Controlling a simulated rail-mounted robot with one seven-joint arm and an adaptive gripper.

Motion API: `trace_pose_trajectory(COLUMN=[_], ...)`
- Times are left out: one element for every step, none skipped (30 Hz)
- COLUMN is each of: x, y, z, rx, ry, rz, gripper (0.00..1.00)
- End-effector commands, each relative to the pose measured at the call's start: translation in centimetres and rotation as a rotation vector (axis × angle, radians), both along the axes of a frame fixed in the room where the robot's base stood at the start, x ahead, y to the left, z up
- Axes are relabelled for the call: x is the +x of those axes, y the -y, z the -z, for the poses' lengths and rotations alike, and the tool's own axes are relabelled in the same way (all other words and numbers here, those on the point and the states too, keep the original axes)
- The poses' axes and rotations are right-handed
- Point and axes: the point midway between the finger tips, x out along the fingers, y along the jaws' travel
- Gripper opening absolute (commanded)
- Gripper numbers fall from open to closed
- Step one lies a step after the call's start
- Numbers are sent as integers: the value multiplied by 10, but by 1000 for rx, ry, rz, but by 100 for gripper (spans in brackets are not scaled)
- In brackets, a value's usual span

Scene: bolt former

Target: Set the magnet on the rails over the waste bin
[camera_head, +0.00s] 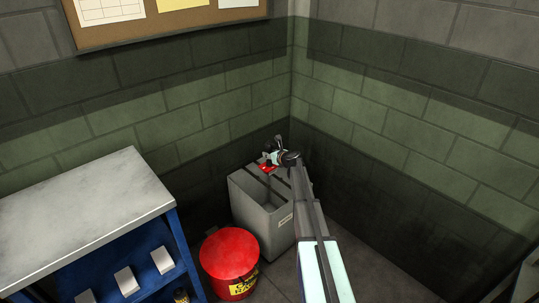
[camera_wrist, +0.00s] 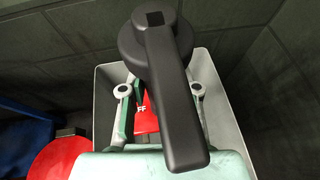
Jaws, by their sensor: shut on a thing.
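The grey waste bin (camera_head: 250,207) stands in the corner, and its walls also show in the wrist view (camera_wrist: 226,112). Dark rails (camera_head: 254,176) cross its open top. The red magnet (camera_head: 267,167) is over the far part of the bin top; I cannot tell whether it touches the rails. In the wrist view a red face of the magnet (camera_wrist: 146,118) with white letters shows between the fingers. My gripper (camera_head: 271,161) is shut on the magnet. A large black lever-like part (camera_wrist: 170,85) hides much of the grip in the wrist view.
A red lidded can (camera_head: 229,253) stands on the floor beside the bin, at its front left. A blue workbench (camera_head: 85,207) with a grey top and small boxes on its shelf is at the left. Block walls close in behind and right of the bin.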

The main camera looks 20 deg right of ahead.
Motion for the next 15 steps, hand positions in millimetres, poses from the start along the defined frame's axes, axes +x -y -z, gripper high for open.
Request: trace_pose_trajectory(x=[0,0,0,0,0,0,0,0,0,0,0,0,0,0,0], y=[0,0,0,0,0,0,0,0,0,0,0,0,0,0,0], z=[5,6,9,10,12,14,16,18,20,22,24,26,28,30,32], rx=[1,1,1,1,1,0,0,0,0,0,0,0,0,0,0], ry=[2,2,2,2,2,2,2,2,2,2,2,2,2,2,2], rz=[1,1,1,1,1,1,1,1,1,1,1,1,1,1,1], gripper=[0,0,0,0,0,0,0,0,0,0,0,0,0,0,0])
